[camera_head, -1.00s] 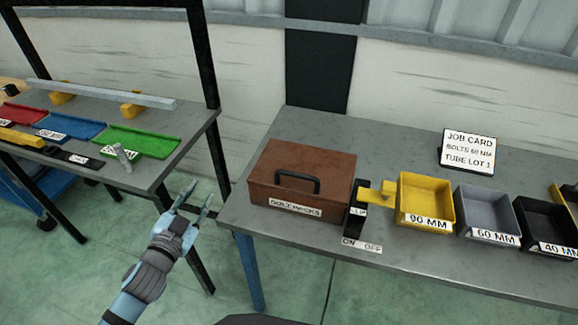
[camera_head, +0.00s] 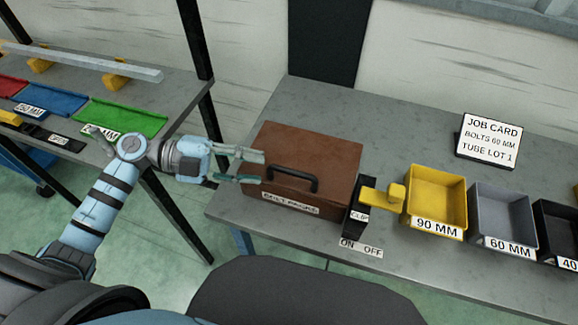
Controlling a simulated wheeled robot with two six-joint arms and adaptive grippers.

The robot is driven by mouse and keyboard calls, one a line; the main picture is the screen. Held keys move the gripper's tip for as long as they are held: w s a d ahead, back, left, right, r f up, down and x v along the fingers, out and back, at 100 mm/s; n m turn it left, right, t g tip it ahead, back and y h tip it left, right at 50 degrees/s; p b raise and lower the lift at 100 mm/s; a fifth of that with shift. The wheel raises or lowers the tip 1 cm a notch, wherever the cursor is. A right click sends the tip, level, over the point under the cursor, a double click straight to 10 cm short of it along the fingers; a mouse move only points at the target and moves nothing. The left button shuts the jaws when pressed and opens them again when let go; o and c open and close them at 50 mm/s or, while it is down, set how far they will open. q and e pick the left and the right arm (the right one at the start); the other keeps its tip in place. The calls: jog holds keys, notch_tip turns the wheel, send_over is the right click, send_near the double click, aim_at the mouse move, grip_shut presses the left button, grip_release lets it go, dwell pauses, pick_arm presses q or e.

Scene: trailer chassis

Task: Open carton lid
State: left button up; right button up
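The carton is a brown box (camera_head: 325,155) labelled "BOLT PACKS", standing on the grey bench with its lid shut. A dark handle (camera_head: 293,178) is on its lid near the front edge. My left gripper (camera_head: 256,168) reaches in from the left, fingers pointing right, at the box's left side. Its two fingers are apart with a gap between them, and nothing shows in the gap. The fingertips overlap the box's left edge in the picture; I cannot tell whether they touch it. My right gripper is not in view.
Yellow (camera_head: 436,190), grey and black bins follow further right. A job card (camera_head: 489,140) stands behind them. The left table (camera_head: 170,78) holds coloured trays.

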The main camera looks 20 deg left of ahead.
aim_at(280, 170)
pick_arm(q)
jog(key=x, duration=0.7)
jog(key=shift+w+f, duration=0.15)
jog(key=shift+w, duration=0.2)
jog(key=shift+d, duration=0.45)
jog(key=shift+f, duration=0.1)
grip_shut()
